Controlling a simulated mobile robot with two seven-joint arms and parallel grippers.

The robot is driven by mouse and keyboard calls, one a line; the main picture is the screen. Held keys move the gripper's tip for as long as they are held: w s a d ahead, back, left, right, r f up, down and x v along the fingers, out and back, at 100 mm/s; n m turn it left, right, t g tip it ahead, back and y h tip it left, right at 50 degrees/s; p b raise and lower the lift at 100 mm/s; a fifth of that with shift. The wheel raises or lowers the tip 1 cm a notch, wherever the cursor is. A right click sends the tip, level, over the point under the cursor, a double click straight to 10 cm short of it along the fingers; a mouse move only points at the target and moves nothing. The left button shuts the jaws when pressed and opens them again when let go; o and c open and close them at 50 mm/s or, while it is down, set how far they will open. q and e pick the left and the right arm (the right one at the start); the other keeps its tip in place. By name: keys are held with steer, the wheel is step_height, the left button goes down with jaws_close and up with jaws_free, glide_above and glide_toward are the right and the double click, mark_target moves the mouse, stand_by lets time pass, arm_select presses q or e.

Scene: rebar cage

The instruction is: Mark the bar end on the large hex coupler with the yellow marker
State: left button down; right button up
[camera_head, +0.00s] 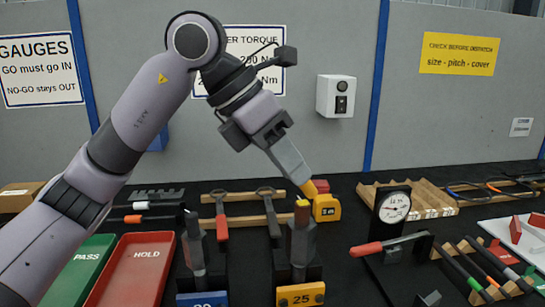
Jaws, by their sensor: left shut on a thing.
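My left gripper (300,178) comes in from the upper left and points down and right over the bench. It is shut on the yellow marker (309,188), whose yellow part shows just beyond the fingertips. Below it stands a dark upright piece (300,240) on the stand labelled 25 (300,295), which looks like the large hex coupler with its bar. A yellow patch (302,203) shows at its top, just under the marker. I cannot tell whether the marker touches it. My right gripper is not in view.
A similar upright piece (193,245) stands on a blue 20 stand (203,300) to the left. A dial gauge (394,207) stands right. Green PASS (80,270) and red HOLD (135,272) trays lie left.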

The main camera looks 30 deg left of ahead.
arm_select(q)
steer(key=shift+w+d+f, duration=0.2)
steer(key=shift+w+f, duration=0.05)
step_height(320, 180, up, 6)
steer(key=p, duration=0.5)
steer(key=shift+r, duration=0.1)
steer(key=shift+r, duration=0.1)
step_height(320, 180, up, 3)
steer(key=p, duration=0.3)
stand_by(0.4)
stand_by(0.6)
